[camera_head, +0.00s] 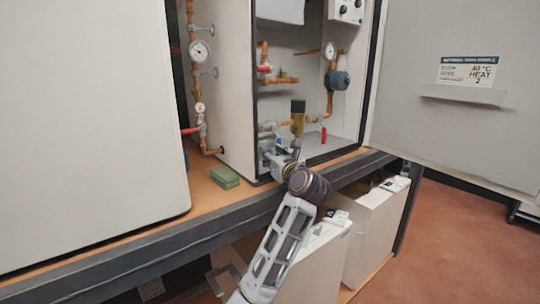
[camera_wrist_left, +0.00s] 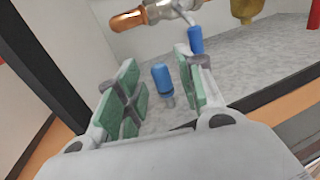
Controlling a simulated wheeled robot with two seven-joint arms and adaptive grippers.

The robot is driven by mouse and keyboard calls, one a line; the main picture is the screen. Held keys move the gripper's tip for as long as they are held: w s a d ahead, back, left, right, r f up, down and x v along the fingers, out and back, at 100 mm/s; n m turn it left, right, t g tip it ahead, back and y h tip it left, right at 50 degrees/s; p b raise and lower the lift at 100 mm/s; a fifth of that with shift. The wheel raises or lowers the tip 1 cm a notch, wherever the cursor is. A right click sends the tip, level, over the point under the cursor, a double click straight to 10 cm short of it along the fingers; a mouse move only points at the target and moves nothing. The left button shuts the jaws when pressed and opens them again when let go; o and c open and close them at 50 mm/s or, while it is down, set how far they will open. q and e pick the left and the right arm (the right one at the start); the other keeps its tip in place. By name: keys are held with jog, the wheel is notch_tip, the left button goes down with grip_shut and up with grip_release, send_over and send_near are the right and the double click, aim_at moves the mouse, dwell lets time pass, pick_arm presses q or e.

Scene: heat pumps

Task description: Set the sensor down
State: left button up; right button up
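A small blue-topped piece with a greyish lower end, likely the sensor (camera_wrist_left: 162,82), is at the grey cabinet floor (camera_wrist_left: 230,70) in the left wrist view. My left gripper (camera_wrist_left: 155,92) is open, with green pads on either side of it. Gaps show between the piece and both pads. Whether it touches the floor I cannot tell. In the head view my left gripper (camera_head: 277,156) is at the front opening of the cabinet (camera_head: 228,95), and its wrist partly hides it. My right gripper is not in view.
Copper pipes with a blue valve handle (camera_wrist_left: 195,40) are close beyond the fingers. A brass-coloured part (camera_head: 298,120) and a red piece (camera_head: 323,135) stand inside the cabinet. A green block (camera_head: 225,177) lies on the bench left of it. The open cabinet door (camera_head: 455,130) is at right.

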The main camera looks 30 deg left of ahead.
pick_arm(q)
jog(key=b+v, duration=0.2)
jog(key=v, duration=0.7)
jog(key=shift+s, duration=0.15)
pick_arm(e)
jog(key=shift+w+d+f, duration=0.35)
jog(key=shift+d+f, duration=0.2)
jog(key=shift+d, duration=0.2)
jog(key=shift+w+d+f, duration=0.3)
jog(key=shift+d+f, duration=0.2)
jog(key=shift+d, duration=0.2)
pick_arm(q)
jog(key=shift+d, duration=0.1)
